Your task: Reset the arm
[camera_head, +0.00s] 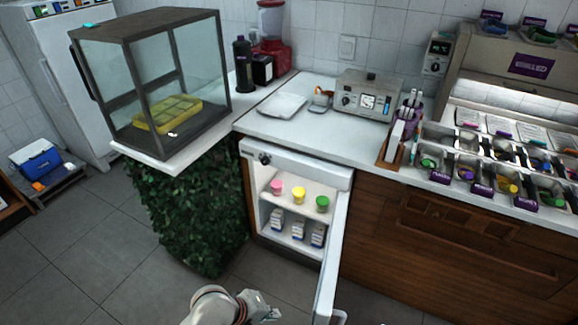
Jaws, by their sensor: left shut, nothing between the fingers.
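My left gripper (262,308) is at the bottom of the head view, with my pale arm behind it. It is shut and holds nothing. It is over the floor, in front of the open small fridge (255,215), apart from the fridge and its door. The fridge door (335,255) stands open toward me on the right of the opening. My right gripper does not show.
A pink cup (277,187), yellow cup (299,195) and green cup (322,204) stand on the fridge's upper shelf, with cartons below. A leafy panel (190,220) is left of the fridge. Topping bins (465,172) fill the right counter. Grey floor at lower left is clear.

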